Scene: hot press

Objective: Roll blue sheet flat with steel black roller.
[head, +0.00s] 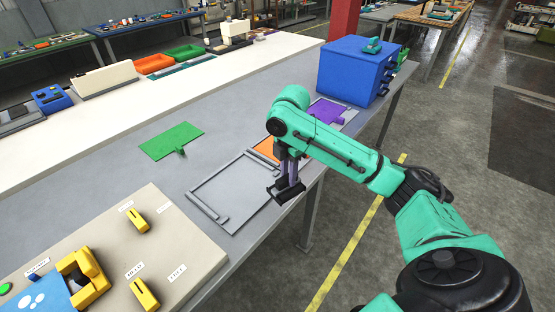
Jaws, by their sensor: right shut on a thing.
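My right arm comes in from the right, and its gripper (287,190) points down over the right edge of a grey framed plate (232,196) near the table's front edge. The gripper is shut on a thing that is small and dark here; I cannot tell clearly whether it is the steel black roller. No plain blue sheet is clear to see. The orange one is partly hidden by my arm. My left gripper is not in view.
A blue box (357,70) with dark knobs stands at the table's far right end. A beige panel (105,235) with yellow handles and labels fills the near left. The grey table's middle is mostly clear.

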